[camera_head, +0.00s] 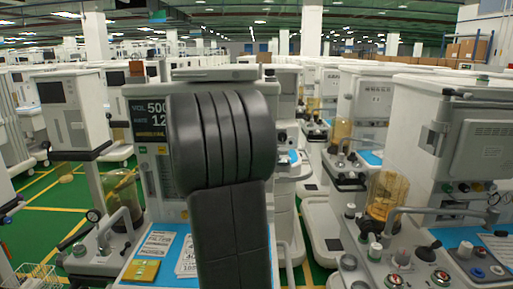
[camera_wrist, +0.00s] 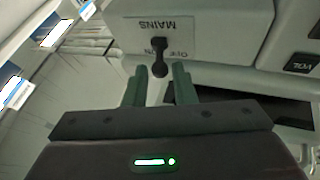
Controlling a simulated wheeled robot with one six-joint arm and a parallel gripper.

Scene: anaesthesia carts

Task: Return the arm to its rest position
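My gripper (camera_wrist: 159,84) shows in the wrist view with its two green fingers apart and nothing held between them. A black mains switch (camera_wrist: 159,56) on a pale panel (camera_wrist: 205,28) marked "MAINS" lies just beyond the fingertips, roughly centred between them. The lettering appears upside down there. The gap between fingertips and switch is hard to judge. In the head view my dark arm rises in front of an anaesthesia cart with a lit display (camera_head: 150,117) reading VOL 500. My gripper is hidden in that view.
Another cart (camera_head: 440,150) stands close on the right, with a bellows jar (camera_head: 387,193) and several knobs. A bellows jar (camera_head: 121,195) also stands left of my arm. Papers and a yellow card (camera_head: 141,271) lie on the blue work surface. Green floor (camera_head: 45,215) shows at left.

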